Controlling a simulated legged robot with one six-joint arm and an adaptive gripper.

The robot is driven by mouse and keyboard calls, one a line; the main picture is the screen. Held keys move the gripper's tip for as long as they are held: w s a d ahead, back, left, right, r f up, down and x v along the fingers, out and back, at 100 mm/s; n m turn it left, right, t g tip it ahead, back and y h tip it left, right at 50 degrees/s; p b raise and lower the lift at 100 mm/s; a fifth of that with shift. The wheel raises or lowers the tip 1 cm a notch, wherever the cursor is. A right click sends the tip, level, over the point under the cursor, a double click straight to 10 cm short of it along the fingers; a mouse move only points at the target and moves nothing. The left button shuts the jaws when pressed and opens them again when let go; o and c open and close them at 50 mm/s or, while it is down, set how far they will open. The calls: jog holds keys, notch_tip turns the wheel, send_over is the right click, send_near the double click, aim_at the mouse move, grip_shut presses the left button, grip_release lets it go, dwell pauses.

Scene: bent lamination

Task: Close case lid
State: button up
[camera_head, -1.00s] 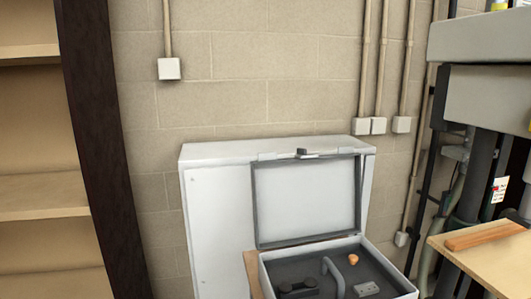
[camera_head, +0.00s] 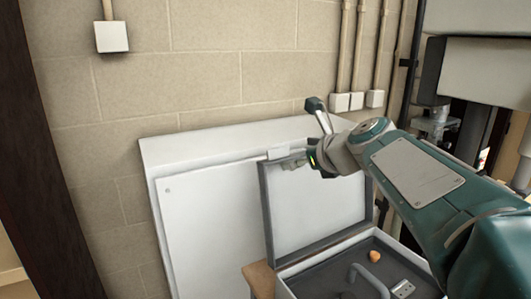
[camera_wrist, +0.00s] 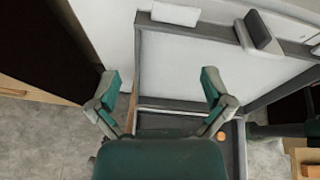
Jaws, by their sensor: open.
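The case lid (camera_head: 310,212) stands upright, hinged at the back of the open case (camera_head: 345,245). In the head view my gripper (camera_head: 290,162) is at the lid's top edge, and the arm reaches in from the right. In the wrist view the lid (camera_wrist: 190,65) stands ahead of my gripper (camera_wrist: 160,82), whose two fingers are spread wide with nothing between them. A latch (camera_wrist: 258,32) sits on the lid's top edge. I cannot tell whether a finger touches the lid.
The case holds a small orange object (camera_head: 375,256), a curved grey handle (camera_head: 370,280) and a light grey block (camera_head: 403,288). A white cabinet (camera_head: 205,225) stands behind the lid, against the block wall (camera_head: 220,60). Grey machinery (camera_head: 480,70) stands at the right.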

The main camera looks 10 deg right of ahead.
aim_at(279, 151)
jog(key=w, duration=0.3)
jog(key=w+a+f+m, duration=0.1)
jog(key=w, duration=0.3)
jog(key=w+a+f+m, duration=0.1)
jog(key=w, duration=0.2)
jog(key=shift+w+f+t, duration=0.15)
jog(key=shift+f+t, duration=0.1)
jog(key=shift+t, duration=0.05)
jog(key=shift+w+f, duration=0.15)
jog(key=shift+w, duration=0.3)
jog(key=shift+c, duration=0.3)
jog(key=c, duration=0.9)
